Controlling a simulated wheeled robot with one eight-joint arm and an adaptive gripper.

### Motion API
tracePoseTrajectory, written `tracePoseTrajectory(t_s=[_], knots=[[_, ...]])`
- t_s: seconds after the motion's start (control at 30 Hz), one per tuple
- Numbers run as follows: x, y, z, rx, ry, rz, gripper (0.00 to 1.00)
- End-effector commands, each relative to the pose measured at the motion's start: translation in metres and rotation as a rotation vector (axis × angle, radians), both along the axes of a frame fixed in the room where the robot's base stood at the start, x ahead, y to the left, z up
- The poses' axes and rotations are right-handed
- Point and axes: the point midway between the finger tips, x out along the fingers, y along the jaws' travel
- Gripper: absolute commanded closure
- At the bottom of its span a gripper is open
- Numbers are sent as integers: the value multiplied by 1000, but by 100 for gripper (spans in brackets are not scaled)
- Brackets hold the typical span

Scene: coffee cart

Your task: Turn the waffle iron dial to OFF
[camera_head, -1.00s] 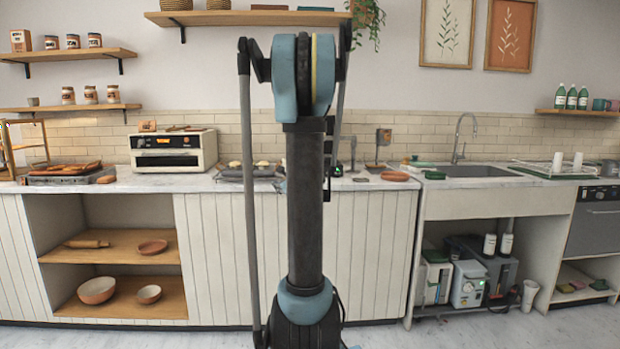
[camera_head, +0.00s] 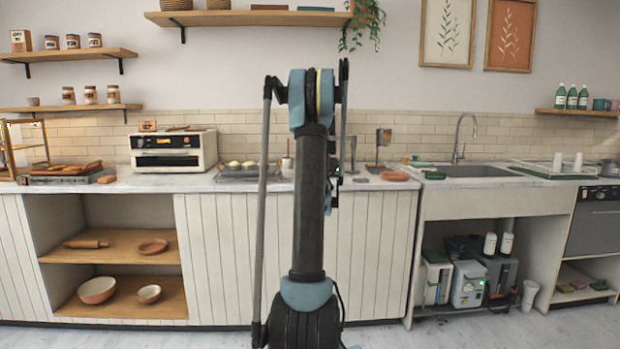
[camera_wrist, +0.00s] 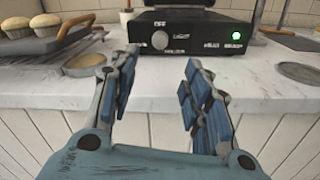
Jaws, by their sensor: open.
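The waffle iron (camera_wrist: 200,22) is a black box at the back of the counter in the wrist view. Its front panel carries a pale round dial (camera_wrist: 160,40), an OFF label above it, a LIGHT label to its right and a lit green lamp. I cannot tell where the dial points. My gripper (camera_wrist: 161,58) is open and empty, its blue-padded fingers apart in front of the panel, with the dial between them in the picture. They look short of the dial, not touching it. In the head view my arm hides most of the iron and gripper.
A rack of muffins (camera_wrist: 50,35) stands left of the iron, with a round brown dish (camera_wrist: 84,64) near it. Another round dish (camera_wrist: 298,71) lies to the right. The marble counter (camera_wrist: 225,82) in front of the iron is bare.

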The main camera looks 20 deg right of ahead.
Motion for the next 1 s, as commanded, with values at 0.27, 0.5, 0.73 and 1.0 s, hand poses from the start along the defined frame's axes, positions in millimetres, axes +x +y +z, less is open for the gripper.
tracePoseTrajectory(t_s=[0.27,0.5,0.73,1.0], knots=[[49,-12,0,-1,1,1,56],[88,-22,0,-1,1,1,56],[112,-27,0,-1,1,1,56],[118,-29,0,-1,1,0,56]])
